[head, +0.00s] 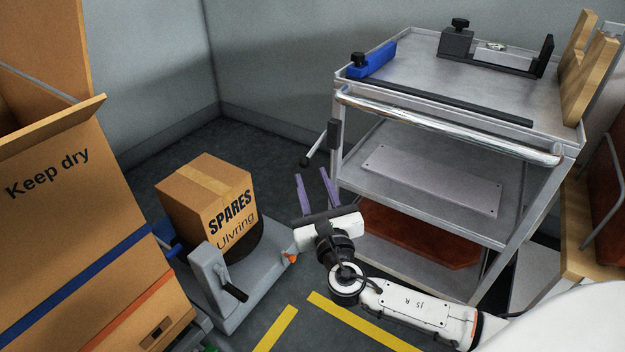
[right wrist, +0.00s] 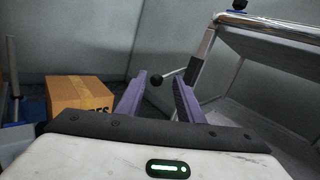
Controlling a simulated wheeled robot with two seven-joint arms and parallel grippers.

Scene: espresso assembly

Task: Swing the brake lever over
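The brake lever (head: 317,148) is a thin metal rod with a black ball knob, on a dark mount at the left front post of the metal cart. It slants down and left, the knob at its lower end. The lever also shows in the right wrist view (right wrist: 171,75), with its knob between the fingertips in the picture. My right gripper (head: 311,173) has purple fingers spread open and empty, pointing at the knob. The fingertips appear just short of it; I cannot tell the exact gap. My left gripper is out of view.
The cart (head: 440,188) has three shelves and a chrome handle. A blue block (head: 373,60) and a dark fixture (head: 495,52) sit on top. A Spares carton (head: 205,198) stands left on a grey device (head: 225,290). Dark floor lies open behind the gripper.

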